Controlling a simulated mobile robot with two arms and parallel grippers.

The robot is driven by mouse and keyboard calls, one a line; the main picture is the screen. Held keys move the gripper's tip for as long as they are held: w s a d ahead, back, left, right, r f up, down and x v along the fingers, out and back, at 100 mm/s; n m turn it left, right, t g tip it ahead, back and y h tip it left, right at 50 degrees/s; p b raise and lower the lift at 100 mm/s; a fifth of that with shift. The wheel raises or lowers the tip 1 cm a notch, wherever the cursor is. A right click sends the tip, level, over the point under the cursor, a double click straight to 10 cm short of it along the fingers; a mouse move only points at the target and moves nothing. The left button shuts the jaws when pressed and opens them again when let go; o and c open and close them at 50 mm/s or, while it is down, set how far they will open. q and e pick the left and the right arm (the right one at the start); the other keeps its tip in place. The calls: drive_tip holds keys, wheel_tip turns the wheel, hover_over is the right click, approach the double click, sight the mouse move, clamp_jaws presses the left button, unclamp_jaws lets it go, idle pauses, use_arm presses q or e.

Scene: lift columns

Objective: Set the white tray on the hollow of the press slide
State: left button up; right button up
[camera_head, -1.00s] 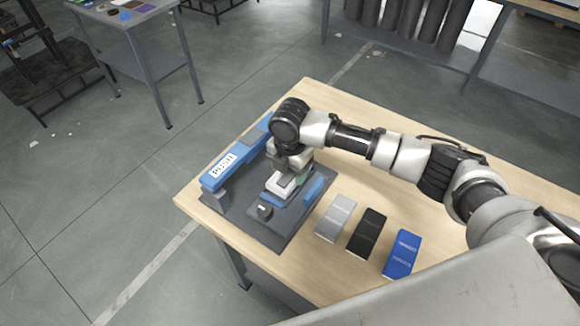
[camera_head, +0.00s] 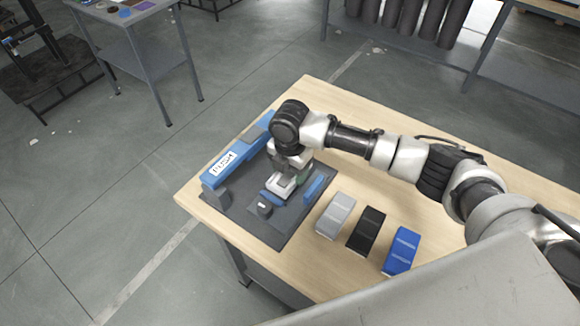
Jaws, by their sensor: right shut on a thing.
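The press is a dark grey base (camera_head: 240,222) on the wooden table, with a blue bar marked PUSH (camera_head: 222,163) along its left side. Blue slide parts (camera_head: 271,196) show near its middle. My right gripper (camera_head: 288,176) points down over the slide and is shut on the white tray (camera_head: 284,184). The tray sits low at the slide between the blue parts; I cannot tell whether it touches the hollow, which is hidden under the tray and gripper. My left gripper is not in view.
A grey block (camera_head: 335,216), a black block (camera_head: 366,231) and a blue block (camera_head: 401,251) stand in a row on the table (camera_head: 440,232), right of the press.

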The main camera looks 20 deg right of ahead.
drive_tip(key=shift+f+p, duration=0.35)
drive_tip(key=shift+f, duration=0.15)
idle(0.9)
drive_tip(key=o, duration=1.2)
drive_tip(key=shift+r, duration=0.1)
wheel_tip(320, 180, up, 7)
drive_tip(key=p, duration=0.7)
